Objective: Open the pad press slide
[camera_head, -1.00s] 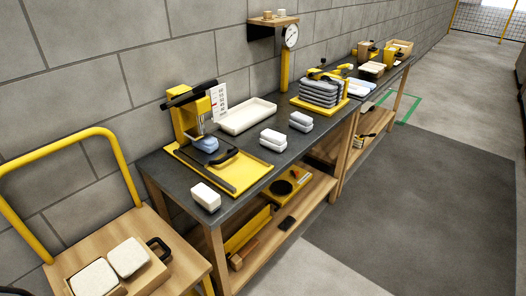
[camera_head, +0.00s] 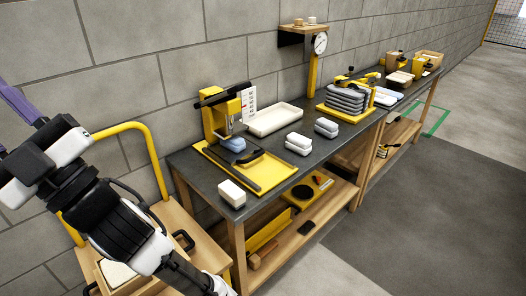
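The pad press (camera_head: 218,116) stands on the near end of the dark workbench, against the wall. It has a yellow body and a black lever on top. A blue-grey pad (camera_head: 233,145) sits directly below the press head. In front is a yellow base plate (camera_head: 264,172) with dark rails and a black, handle-like bar (camera_head: 250,157); I cannot tell exactly how far the slide is out. My black and white arm crosses the left side of the view, well apart from the press. I see no gripper fingertips.
White blocks stand on the workbench (camera_head: 262,193), one near the front corner (camera_head: 231,194). A wooden cart with a yellow rail (camera_head: 153,141) is left of the bench, partly behind my arm. Floor to the right is clear.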

